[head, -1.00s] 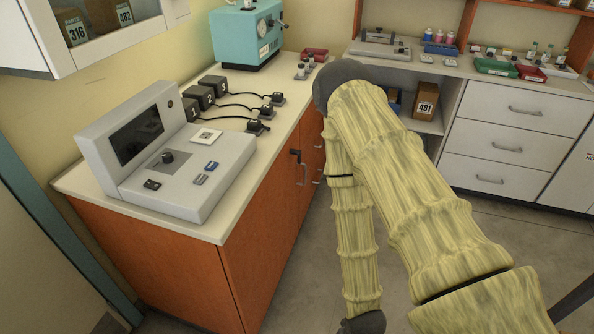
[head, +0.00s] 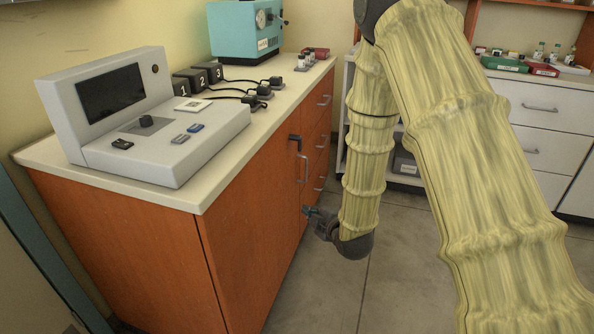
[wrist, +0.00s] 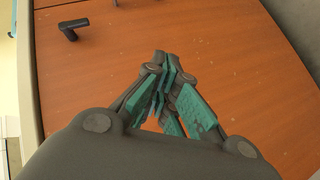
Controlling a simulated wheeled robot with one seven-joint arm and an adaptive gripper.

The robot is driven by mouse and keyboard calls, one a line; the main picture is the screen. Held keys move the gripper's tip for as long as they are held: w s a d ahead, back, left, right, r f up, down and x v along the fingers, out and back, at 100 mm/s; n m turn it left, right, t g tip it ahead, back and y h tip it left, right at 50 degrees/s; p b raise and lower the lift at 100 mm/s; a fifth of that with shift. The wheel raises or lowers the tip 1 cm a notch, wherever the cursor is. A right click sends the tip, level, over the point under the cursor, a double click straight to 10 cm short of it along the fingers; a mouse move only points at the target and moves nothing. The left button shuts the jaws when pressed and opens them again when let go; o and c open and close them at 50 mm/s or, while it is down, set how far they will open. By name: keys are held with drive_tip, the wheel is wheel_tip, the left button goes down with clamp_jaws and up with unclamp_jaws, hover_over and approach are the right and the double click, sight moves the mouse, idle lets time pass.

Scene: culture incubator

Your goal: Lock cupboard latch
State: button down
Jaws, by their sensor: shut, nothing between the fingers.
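The cupboard latch (head: 295,140) is a small dark lever on the orange cupboard front, just under the counter edge. In the wrist view the black latch (wrist: 72,27) shows at the upper left, an L-shaped piece with a round end, lying apart from the fingers. My gripper (head: 307,211) is low beside the cupboard front, below the latch and the door handle. The wrist view shows its teal-padded fingers (wrist: 166,70) brought together over the orange door, shut and empty.
A metal bar handle (head: 304,168) stands out just below and right of the latch. Drawers with handles (head: 323,101) continue to the right. The counter (head: 222,165) overhangs above, bearing a grey console (head: 175,150). Grey floor (head: 310,285) lies clear in front.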

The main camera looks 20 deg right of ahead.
drive_tip(key=w+r+n+t+y+b, duration=0.1)
drive_tip(key=w+r+n+t+b, duration=0.3)
drive_tip(key=r, duration=0.5)
drive_tip(key=shift+w+d+n+b, duration=0.2)
drive_tip(key=shift+w+n+b, duration=0.5)
drive_tip(key=shift+w+b, duration=0.4)
drive_tip(key=shift+w, duration=0.15)
drive_tip(key=w+b, duration=0.3)
drive_tip(key=w, duration=0.9)
drive_tip(key=shift+a+f, duration=0.1)
drive_tip(key=shift+a, duration=0.05)
drive_tip(key=shift+w+d+b, duration=0.35)
drive_tip(key=shift+w+b, duration=0.1)
drive_tip(key=shift+w, duration=0.05)
drive_tip(key=shift+w+a+f, duration=0.1)
drive_tip(key=shift+a+f, duration=0.05)
drive_tip(key=shift+y+b, duration=0.3)
drive_tip(key=shift+b, duration=0.05)
